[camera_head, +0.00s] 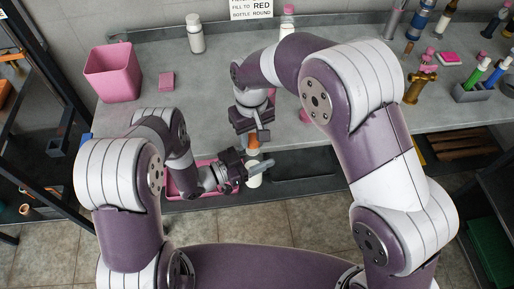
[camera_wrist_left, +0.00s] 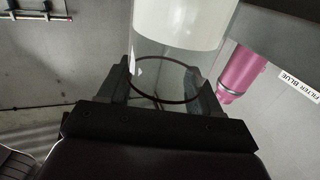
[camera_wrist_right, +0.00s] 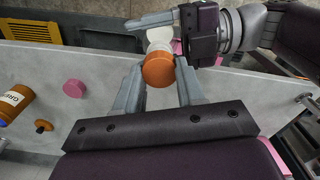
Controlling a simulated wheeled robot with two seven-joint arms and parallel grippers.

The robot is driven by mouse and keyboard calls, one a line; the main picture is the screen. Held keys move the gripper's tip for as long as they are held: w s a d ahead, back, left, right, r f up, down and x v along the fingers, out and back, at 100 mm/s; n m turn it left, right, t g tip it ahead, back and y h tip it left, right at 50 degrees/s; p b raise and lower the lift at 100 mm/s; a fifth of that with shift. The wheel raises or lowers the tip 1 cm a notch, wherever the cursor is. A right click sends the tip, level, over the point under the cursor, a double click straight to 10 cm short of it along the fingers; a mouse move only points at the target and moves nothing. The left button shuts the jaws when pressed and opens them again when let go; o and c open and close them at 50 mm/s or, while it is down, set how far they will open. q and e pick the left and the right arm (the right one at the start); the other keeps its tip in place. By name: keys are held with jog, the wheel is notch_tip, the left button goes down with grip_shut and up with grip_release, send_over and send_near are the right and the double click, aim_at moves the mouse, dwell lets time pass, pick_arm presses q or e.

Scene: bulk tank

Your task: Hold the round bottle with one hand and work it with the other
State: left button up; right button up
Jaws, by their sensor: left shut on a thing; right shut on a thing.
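The round bottle shows in the head view with a white lower body (camera_head: 254,181) and an orange cap (camera_head: 253,143). My left gripper (camera_head: 246,170) is shut around the bottle's body from the left. In the left wrist view the body is clear with a white part (camera_wrist_left: 184,22) and a dark red ring line between the fingers of my left gripper (camera_wrist_left: 160,88). My right gripper (camera_head: 253,137) comes from above and is shut on the cap. In the right wrist view the orange cap (camera_wrist_right: 158,70) sits between the fingertips of my right gripper (camera_wrist_right: 158,74). The fingers hide part of the bottle.
The bottle is held at the grey bench's (camera_head: 215,60) front edge. Several bottles and a tube rack (camera_head: 474,92) are at the right. The bench's left middle is clear.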

dwell(0.3)
jog(key=shift+f, duration=0.9)
jog(key=shift+f, duration=0.55)
